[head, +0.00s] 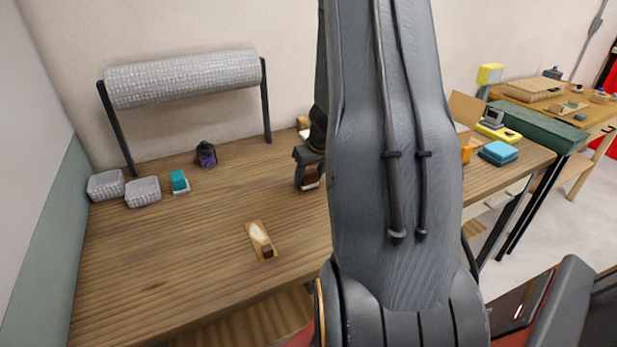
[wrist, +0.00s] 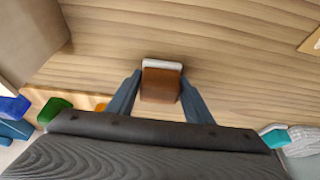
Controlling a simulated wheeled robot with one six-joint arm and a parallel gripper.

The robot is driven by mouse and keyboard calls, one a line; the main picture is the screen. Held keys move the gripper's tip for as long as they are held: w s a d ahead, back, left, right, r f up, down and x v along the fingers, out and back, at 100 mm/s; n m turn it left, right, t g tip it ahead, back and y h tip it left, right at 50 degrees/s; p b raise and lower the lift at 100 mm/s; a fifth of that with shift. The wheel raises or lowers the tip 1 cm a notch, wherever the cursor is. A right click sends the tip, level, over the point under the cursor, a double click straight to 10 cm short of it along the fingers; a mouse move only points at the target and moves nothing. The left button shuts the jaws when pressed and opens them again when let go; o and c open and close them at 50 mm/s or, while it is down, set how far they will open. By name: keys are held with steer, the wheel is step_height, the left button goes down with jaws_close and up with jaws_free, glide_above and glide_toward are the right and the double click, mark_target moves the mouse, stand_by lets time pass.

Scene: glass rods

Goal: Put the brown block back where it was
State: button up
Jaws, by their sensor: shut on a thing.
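The brown block (head: 309,176) is between the fingers of my gripper (head: 308,172), which is shut on it over the wooden table. In the wrist view the brown block (wrist: 160,86) fills the space between the two fingertips (wrist: 160,97). A white pad (wrist: 163,64) shows at the block's far edge, and its edge (head: 311,186) shows just below the block in the head view. I cannot tell whether the block touches the pad. My arm hides the table to the right of the gripper.
A teal block (head: 179,180) stands on a pale pad at the left, beside two grey baskets (head: 143,192). A purple bottle (head: 206,154) stands under the grey roll (head: 185,78). A small wooden board (head: 255,234) with a dark piece lies in front. The left front table is clear.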

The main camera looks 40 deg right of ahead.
steer(key=shift+f, duration=0.15)
steer(key=o, duration=1)
steer(key=shift+r, duration=0.3)
steer(key=v, duration=1.2)
steer(key=s+a+n+g+y, duration=0.1)
steer(key=s+a+n+g, duration=0.1)
steer(key=a, duration=1.6)
steer(key=s+a, duration=0.4)
steer(key=a, duration=0.3)
steer(key=s+a+f+g, duration=0.1)
steer(key=s+a, duration=0.4)
steer(key=a, duration=0.1)
steer(key=shift+a+f+n, duration=0.25)
steer(key=shift+a+n, duration=0.15)
